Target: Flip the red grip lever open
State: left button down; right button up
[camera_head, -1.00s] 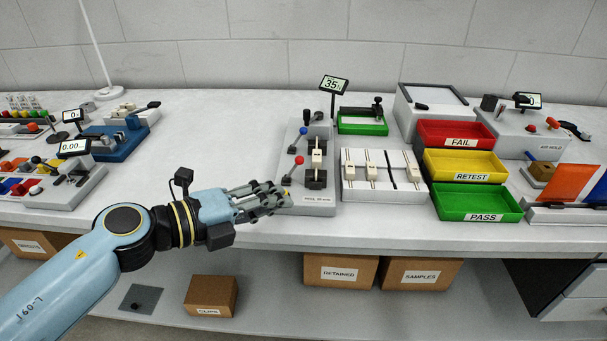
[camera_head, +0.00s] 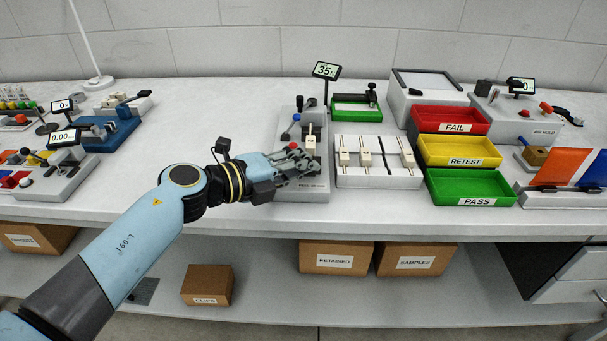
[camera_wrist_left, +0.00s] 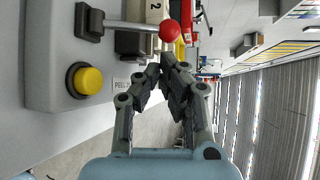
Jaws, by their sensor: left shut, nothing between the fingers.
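The red grip lever shows in the left wrist view as a red ball (camera_wrist_left: 169,31) on a thin metal rod. The rod runs from a dark pivot block on a grey fixture (camera_wrist_left: 48,60). In the head view the red ball (camera_head: 293,146) sits just beyond my left gripper (camera_head: 308,164), which covers the front part of the fixture. My left gripper (camera_wrist_left: 168,66) is shut and empty. In the wrist view its fingertips are just below the red ball; I cannot tell whether they touch it. My right gripper is not in view.
A yellow button (camera_wrist_left: 87,81) is on the fixture near the lever. A blue-knobbed lever (camera_head: 296,117) stands behind the red ball. To the right are a white block with several switches (camera_head: 375,181) and red, yellow and green trays (camera_head: 478,201).

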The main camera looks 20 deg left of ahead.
pick_arm(q)
jog(key=shift+w+a+r, duration=0.15)
jog(key=shift+a, duration=0.35)
